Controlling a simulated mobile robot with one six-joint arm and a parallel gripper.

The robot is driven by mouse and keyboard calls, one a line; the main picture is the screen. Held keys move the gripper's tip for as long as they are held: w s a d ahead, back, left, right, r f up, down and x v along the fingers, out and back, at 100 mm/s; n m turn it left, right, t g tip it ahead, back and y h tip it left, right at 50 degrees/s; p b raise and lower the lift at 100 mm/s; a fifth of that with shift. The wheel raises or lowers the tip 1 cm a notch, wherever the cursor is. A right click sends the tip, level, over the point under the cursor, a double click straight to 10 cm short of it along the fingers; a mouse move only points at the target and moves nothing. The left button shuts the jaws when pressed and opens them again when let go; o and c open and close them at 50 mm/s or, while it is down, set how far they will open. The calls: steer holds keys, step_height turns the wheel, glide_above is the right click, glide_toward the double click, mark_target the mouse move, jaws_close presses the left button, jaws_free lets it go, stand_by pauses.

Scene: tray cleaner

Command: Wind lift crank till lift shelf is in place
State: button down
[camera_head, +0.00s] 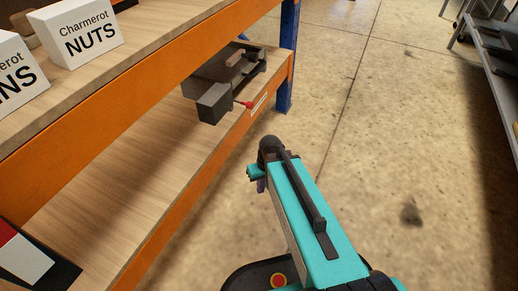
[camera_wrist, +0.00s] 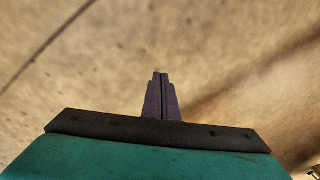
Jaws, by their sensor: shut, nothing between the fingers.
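A dark grey boxy unit (camera_head: 214,103) stands on the lower wooden shelf near the rack's far end. A small crank with a red knob (camera_head: 249,104) sticks out of its right side, over the shelf's front edge. Behind the box is a dark flat part, perhaps the lift shelf (camera_head: 238,62), partly hidden by the upper shelf; its height is hard to tell. My gripper (camera_head: 262,187) points down over the floor, in front of the rack and apart from the crank. In the wrist view its purple fingers (camera_wrist: 160,76) are together and empty, with only floor beyond.
The orange upper beam (camera_head: 120,112) overhangs the lower shelf. A blue post (camera_head: 287,60) stands at the rack's far end. White boxes marked NUTS (camera_head: 92,38) and another label sit on the upper shelf. Open floor (camera_head: 400,130) lies right; a grey rack (camera_head: 492,50) stands far right.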

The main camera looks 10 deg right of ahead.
steer(key=s+r+g+p, duration=0.2)
steer(key=s+r+p, duration=0.7)
steer(key=p, duration=0.8)
steer(key=s+r+m+g+h+p, duration=0.1)
steer(key=s+r+g+p, duration=0.1)
steer(key=s+r+p, duration=0.7)
steer(key=s+r+g+p, duration=0.1)
steer(key=s+r+p, duration=0.8)
steer(key=r+p, duration=0.8)
steer(key=p, duration=0.9)
steer(key=shift+s+d+r+m+g+p, duration=0.2)
steer(key=shift+s+d+m+g+p, duration=0.05)
steer(key=shift+m+g+p, duration=0.15)
